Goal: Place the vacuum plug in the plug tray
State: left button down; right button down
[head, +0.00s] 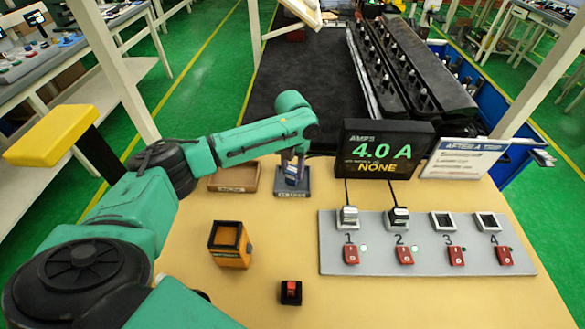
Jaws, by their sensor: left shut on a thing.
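My left gripper (293,160) reaches in from the left, points down, and is shut on a small blue and pale thing (292,174), which may be the vacuum plug. The fingers partly hide it. It is at or just above a small grey-blue tray (292,193) with a label too small to read; I cannot tell whether it touches the tray. A brown tray (233,188) with a label I cannot read lies just left of it. My right gripper is not in view.
A grey socket board (345,266) has plugs (348,215) in 1 and 2; 3 and 4 are empty. Red switches (404,255) sit below. A display (386,150) reads 4.0 A, NONE. A sign (462,158), an orange-brown box (230,257) and a red-button block (291,298) stand nearby.

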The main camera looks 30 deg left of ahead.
aim_at(293, 170)
pick_arm(q)
jog(key=shift+c, duration=2.1)
grip_release()
jog(key=shift+f, duration=0.1)
notch_tip(293, 170, up, 12)
jog(key=b, duration=0.2)
